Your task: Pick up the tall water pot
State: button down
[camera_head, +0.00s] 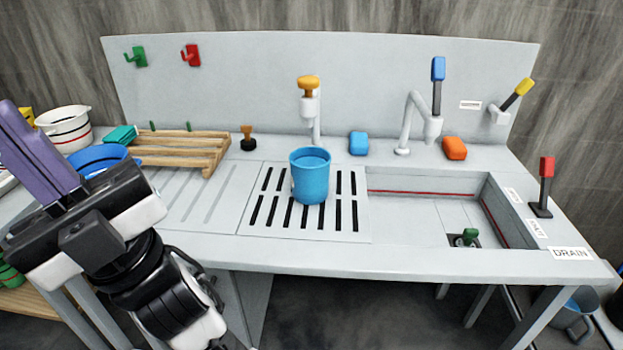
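A tall blue pot (310,180) stands upright on the slotted drain grate (264,215) in the middle of the counter. Its top shows a flat blue surface, which looks like water, just below the rim. It stands under the faucet with the orange knob (309,83). My gripper (14,122), with purple fingers, is at the left edge, well apart from the pot and pointing up and left. The fingers look close together, but their gap does not show clearly.
A sunken basin (415,215) lies right of the pot, with a second faucet (410,125) behind. A wooden rack (180,150), a blue bowl (100,160) and a white pot (66,130) stand left. Another pot (572,318) is low at the right. Sponges and a brush line the back.

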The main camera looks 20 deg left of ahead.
aim_at(310, 166)
jog(key=u, duration=1.1)
jog(key=i+l+u, duration=0.1)
jog(key=l+u, duration=0.45)
jog(key=l, duration=0.45)
jog(key=i+l, duration=0.1)
jog(key=l, duration=0.35)
